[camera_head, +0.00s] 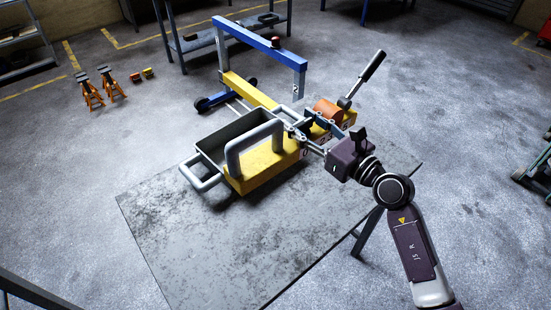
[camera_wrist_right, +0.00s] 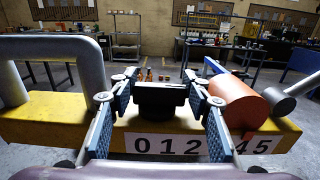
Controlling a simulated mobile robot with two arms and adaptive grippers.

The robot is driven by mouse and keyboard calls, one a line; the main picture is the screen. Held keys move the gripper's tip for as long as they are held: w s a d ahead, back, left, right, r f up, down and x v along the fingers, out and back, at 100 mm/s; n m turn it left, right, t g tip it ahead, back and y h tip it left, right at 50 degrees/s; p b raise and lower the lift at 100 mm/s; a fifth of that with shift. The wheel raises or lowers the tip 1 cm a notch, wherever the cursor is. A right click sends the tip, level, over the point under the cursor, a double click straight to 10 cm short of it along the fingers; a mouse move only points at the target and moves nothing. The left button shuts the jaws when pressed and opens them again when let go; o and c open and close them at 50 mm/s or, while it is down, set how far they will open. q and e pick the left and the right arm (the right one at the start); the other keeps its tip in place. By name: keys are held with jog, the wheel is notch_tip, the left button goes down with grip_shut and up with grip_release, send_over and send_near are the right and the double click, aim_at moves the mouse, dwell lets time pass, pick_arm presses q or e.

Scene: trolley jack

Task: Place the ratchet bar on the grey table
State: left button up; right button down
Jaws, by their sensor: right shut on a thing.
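The yellow trolley jack (camera_head: 262,168) stands at the far edge of the grey table (camera_head: 230,240). A lever with a black grip (camera_head: 365,74), which looks like the ratchet bar, rises from a grey hub beside the jack's orange cylinder (camera_head: 327,111). My right gripper (camera_head: 299,122) is at the jack's near side, left of the orange cylinder. It is shut on a dark block-like part (camera_wrist_right: 160,97), seen between its fingers in the wrist view, above the number strip. Whether that part is fixed to the jack I cannot tell. My left gripper is not in view.
The table's near part is bare. Orange stands (camera_head: 90,92) are on the floor at far left.

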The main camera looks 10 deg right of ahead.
jog(key=f+b, duration=0.1)
jog(key=f, duration=0.2)
jog(key=f+b, duration=0.1)
jog(key=f, duration=0.2)
jog(key=shift+s+d+f, duration=0.15)
jog(key=shift+s+f, duration=0.05)
jog(key=shift+f, duration=0.15)
notch_tip(320, 180, down, 11)
jog(key=b, duration=0.4)
jog(key=shift+w+f, duration=0.1)
jog(key=shift+f, duration=0.6)
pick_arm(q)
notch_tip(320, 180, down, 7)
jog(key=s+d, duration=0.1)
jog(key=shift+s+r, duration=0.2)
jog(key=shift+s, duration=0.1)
